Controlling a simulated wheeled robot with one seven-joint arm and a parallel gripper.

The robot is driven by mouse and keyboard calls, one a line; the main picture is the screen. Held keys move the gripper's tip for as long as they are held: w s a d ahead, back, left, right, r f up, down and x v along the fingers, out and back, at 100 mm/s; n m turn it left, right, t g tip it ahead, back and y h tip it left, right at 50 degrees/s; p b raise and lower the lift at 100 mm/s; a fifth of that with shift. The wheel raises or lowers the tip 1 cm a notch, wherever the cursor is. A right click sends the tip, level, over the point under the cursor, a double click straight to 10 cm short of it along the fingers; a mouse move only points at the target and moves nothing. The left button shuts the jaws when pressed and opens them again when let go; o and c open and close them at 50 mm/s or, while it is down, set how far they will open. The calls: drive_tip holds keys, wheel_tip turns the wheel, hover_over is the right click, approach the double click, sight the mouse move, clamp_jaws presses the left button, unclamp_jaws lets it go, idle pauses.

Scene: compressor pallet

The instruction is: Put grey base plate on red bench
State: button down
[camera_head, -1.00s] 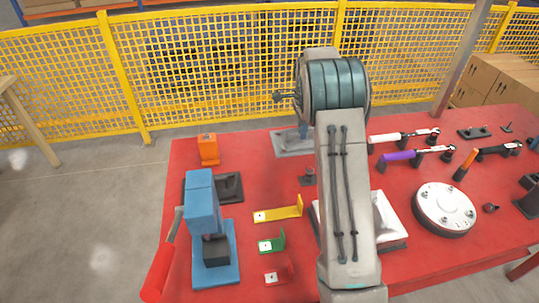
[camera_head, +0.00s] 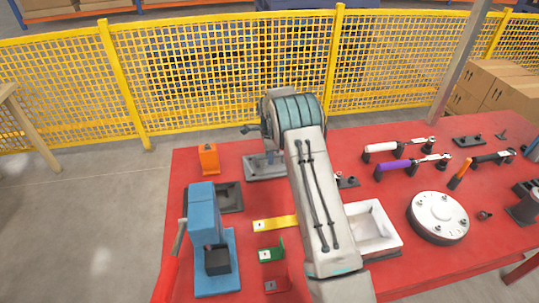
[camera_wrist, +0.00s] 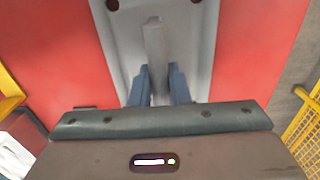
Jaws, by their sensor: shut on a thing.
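The grey base plate (camera_head: 258,172) is a flat plate with an upright part. In the head view it shows at the back left of the red bench (camera_head: 335,160), just left of my arm, over or on the bench top. In the wrist view the plate (camera_wrist: 120,30) lies against the red surface, with holes and a raised post between my fingers. My gripper (camera_wrist: 158,85) is shut on that post. My arm hides the gripper in the head view. I cannot tell whether the plate touches the bench.
An orange block (camera_head: 208,159), a dark tray (camera_head: 229,197) and a blue press (camera_head: 205,215) stand left of the plate. A yellow bracket (camera_head: 277,224) lies in front. A white tray (camera_head: 388,235) is to the right. A yellow mesh fence (camera_head: 200,80) runs behind the bench.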

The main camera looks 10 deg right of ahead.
drive_tip(key=shift+f, duration=0.1)
drive_tip(key=shift+f, duration=0.1)
drive_tip(key=c, duration=1.4)
unclamp_jaws()
drive_tip(key=shift+o, duration=0.2)
